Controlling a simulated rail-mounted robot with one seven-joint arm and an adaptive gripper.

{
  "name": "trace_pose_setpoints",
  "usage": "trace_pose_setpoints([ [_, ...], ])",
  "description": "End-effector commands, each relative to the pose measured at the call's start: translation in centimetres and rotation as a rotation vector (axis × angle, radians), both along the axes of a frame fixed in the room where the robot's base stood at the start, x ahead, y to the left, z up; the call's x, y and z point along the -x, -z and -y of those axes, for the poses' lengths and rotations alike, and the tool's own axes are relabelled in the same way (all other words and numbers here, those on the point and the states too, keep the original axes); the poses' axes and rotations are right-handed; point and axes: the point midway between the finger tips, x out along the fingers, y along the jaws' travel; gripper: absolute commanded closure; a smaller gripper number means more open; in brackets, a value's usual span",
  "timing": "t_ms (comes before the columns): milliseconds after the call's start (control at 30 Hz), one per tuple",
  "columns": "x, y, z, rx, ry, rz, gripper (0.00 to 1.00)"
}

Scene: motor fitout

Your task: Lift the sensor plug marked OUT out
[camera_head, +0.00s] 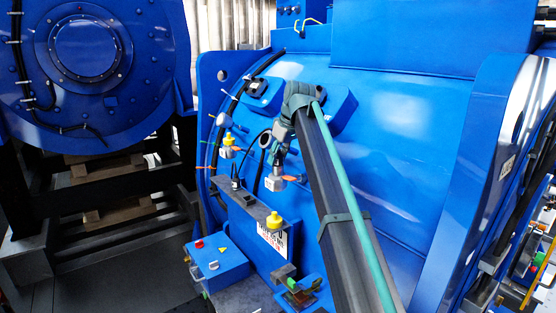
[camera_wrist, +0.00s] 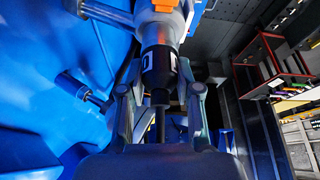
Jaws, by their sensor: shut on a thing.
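My gripper (camera_wrist: 160,95) is shut on a black plug (camera_wrist: 159,66), with one finger on each side of it. White marks show on the plug, but I cannot read the whole word. A grey, rounded body with an orange patch (camera_wrist: 163,8) sits directly beyond the plug in the wrist view. I cannot tell whether the plug is seated in it or apart. In the head view my gripper (camera_head: 279,150) hangs below the bent wrist, in front of the blue motor housing (camera_head: 400,120). A small grey block (camera_head: 273,183) shows just below it; the plug is too small to make out there.
A grey ledge (camera_head: 240,200) and a blue control box (camera_head: 216,264) with a red button lie lower down. Black cables (camera_head: 222,120) run along the housing's left edge.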

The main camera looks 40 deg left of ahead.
Motion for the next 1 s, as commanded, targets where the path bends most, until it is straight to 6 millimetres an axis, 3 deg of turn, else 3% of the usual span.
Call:
trace_pose_setpoints([
  [167, -0.1, -0.6, -0.1, -0.001, 0.000, 0.000, 1.00],
  [400, -0.2, -3.2, -0.2, -0.001, -0.001, 0.001, 1.00],
  [733, 3.2, -9.1, 4.5, -0.003, 0.000, 0.003, 1.00],
  [1000, 6.5, -11.4, 9.2, -0.002, 0.001, 0.002, 1.00],
])
